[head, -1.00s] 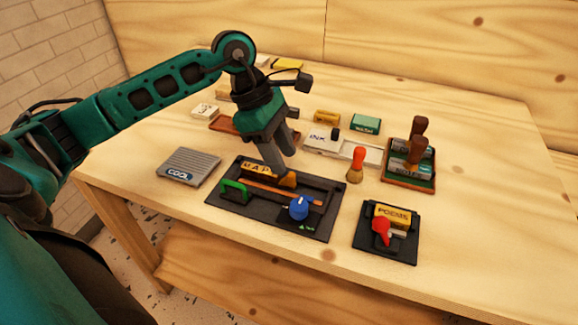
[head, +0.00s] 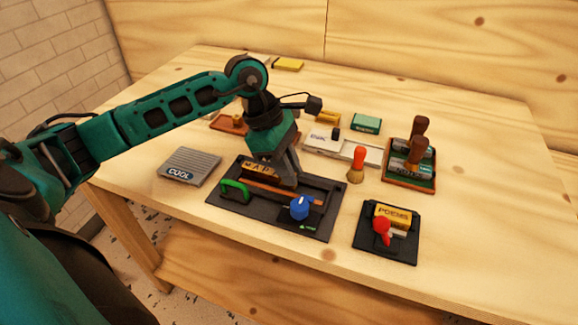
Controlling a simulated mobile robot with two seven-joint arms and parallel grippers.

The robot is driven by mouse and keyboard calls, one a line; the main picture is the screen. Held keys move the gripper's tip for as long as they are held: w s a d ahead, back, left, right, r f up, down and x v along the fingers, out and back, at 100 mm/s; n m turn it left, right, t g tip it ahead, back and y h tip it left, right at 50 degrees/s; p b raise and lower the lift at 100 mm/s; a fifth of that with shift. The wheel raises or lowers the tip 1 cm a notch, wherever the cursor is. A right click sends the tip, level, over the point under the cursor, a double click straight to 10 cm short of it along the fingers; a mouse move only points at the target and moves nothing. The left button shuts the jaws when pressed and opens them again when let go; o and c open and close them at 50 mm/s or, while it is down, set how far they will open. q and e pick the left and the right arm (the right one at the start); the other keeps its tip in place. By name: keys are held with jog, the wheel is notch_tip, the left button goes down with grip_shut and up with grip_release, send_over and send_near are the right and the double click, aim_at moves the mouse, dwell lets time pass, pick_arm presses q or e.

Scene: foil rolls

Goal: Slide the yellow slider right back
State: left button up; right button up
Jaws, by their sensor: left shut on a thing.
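A black board (head: 325,225) lies on the table. It carries a yellow roll lettered "MAP" (head: 260,168), an orange-brown strip (head: 262,188), a green handle (head: 236,188) and a blue knob (head: 300,207). My left gripper (head: 289,184) points down at the board, just right of the roll and behind the blue knob. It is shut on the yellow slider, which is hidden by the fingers. My right gripper is not in view.
A grey ridged "COOL" block (head: 190,167) is left of the board. A red-handled brush (head: 357,164) and a black "POEMS" stand (head: 372,242) are to the right. A green-topped stamp rack (head: 424,182) stands farther right. The table's right side is clear.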

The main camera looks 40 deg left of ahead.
aim_at(330, 195)
pick_arm(q)
grip_shut()
jog(key=d, duration=0.2)
jog(key=w+d+b, duration=0.1)
jog(key=d, duration=0.3)
jog(key=shift+w, duration=0.25)
jog(key=shift+d, duration=0.25)
jog(key=o, duration=0.6)
grip_release()
jog(key=shift+w+d, duration=0.1)
jog(key=shift+o, duration=0.3)
jog(key=shift+r, duration=0.1)
